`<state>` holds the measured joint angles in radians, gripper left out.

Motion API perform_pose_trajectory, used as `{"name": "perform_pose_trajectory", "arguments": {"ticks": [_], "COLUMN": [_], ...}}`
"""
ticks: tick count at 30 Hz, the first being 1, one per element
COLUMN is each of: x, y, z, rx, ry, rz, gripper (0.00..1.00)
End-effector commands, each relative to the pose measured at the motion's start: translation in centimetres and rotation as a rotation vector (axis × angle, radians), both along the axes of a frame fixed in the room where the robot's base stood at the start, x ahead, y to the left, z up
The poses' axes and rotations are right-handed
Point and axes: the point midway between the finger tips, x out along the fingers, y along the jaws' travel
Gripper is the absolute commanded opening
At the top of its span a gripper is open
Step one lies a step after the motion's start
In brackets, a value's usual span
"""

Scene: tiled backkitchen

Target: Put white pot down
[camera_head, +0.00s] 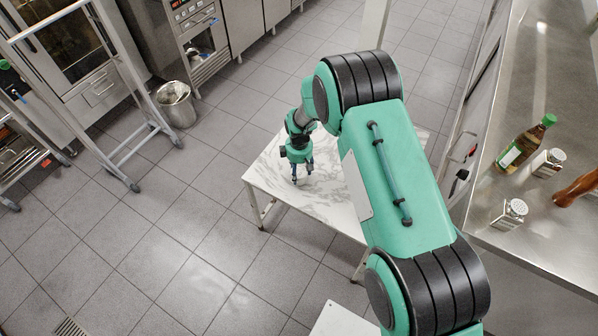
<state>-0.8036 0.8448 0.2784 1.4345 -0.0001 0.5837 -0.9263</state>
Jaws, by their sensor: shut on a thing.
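My gripper (302,174) points down over the white marbled top of a low table (262,184), at its left part. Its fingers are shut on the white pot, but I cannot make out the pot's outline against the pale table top. My wrist and the small scale hide most of what is between the fingers. I cannot tell whether the pot touches the table top.
My arm covers the table's right part. A steel counter (560,235) at right carries a bottle (525,145), two shakers (509,214) and a wooden mill (577,188). A metal bin (177,104) and a wheeled rack (120,170) stand at left. The tiled floor between is clear.

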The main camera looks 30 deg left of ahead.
Motion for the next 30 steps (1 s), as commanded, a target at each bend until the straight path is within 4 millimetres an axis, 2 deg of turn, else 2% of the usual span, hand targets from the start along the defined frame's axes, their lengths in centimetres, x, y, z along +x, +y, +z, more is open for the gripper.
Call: {"name": "perform_pose_trajectory", "arguments": {"ticks": [1,3,17,23,30], "x": [0.0,0.0,0.0,0.1,0.1], "y": [0.0,0.0,0.0,0.1,0.1], "z": [-0.1,0.0,0.5,2.4,6.1], "rx": [0.000,0.000,0.000,0.001,0.002], "ry": [0.000,0.000,-0.001,-0.002,-0.002], "rz": [0.000,0.000,0.000,0.000,0.000], "gripper": [0.61,0.74,0.74,0.74,0.74]}}
